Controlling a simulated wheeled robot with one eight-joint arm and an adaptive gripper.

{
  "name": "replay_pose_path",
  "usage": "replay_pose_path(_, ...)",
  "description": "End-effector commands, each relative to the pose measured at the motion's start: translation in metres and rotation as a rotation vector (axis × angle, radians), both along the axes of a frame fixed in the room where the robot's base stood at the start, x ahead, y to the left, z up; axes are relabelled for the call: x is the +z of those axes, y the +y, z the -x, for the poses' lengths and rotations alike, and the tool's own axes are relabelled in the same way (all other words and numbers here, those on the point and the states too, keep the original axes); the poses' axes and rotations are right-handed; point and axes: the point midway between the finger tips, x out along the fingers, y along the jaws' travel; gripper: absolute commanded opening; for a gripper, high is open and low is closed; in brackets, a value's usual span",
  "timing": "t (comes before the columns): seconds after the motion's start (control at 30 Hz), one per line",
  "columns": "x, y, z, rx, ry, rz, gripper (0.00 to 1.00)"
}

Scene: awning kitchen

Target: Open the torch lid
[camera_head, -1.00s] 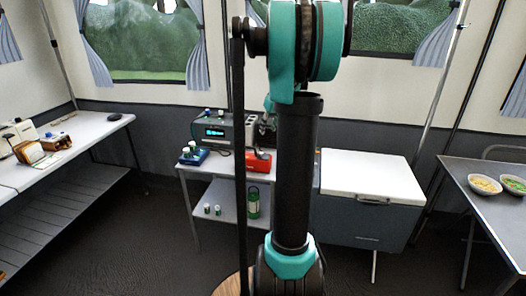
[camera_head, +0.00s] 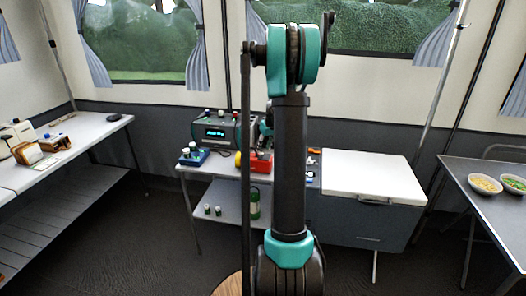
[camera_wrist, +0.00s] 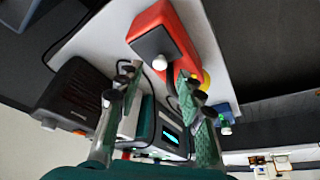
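A red box-shaped thing (camera_head: 260,163) with a dark panel stands on the table's top, and I take it to be the torch. In the wrist view the red body (camera_wrist: 157,22) shows a dark panel with a white knob (camera_wrist: 159,62), and a yellow round part (camera_wrist: 205,80) at its side. I cannot tell whether its lid is open. My gripper (camera_wrist: 158,82) is open, its two green-grey fingers apart and nothing clearly held between them. The red body lies beyond the fingertips; contact cannot be told. My arm partly hides this area in the head view.
A dark device with a lit display (camera_head: 214,133) stands close behind. A blue tray with small bottles (camera_head: 193,157) is at the left. A green lantern-like cylinder (camera_head: 254,204) and small cylinders (camera_head: 212,210) are on the lower shelf. A white-lidded cooler (camera_head: 365,175) stands right.

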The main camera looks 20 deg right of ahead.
Motion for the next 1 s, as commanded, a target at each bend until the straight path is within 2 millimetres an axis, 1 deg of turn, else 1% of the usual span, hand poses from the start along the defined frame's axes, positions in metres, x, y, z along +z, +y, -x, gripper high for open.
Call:
replay_pose_path(0.03, -0.007, 0.001, -0.003, 0.0, 0.0, 0.0, 0.38)
replay_pose_path(0.1, -0.015, 0.001, -0.006, 0.0, 0.0, 0.0, 0.38)
replay_pose_path(0.2, -0.022, 0.002, -0.009, 0.0, 0.0, 0.0, 0.38)
replay_pose_path(0.37, -0.027, 0.002, -0.011, 0.0, 0.0, 0.0, 0.38)
replay_pose_path(0.57, -0.027, 0.002, -0.011, 0.0, 0.0, 0.0, 0.38)
replay_pose_path(0.6, -0.027, 0.002, -0.011, 0.0, 0.0, 0.0, 0.37)
replay_pose_path(0.9, -0.027, 0.002, -0.011, 0.0, 0.0, 0.0, 0.0)
replay_pose_path(1.0, -0.026, 0.002, -0.011, 0.0, 0.0, 0.0, 0.0)
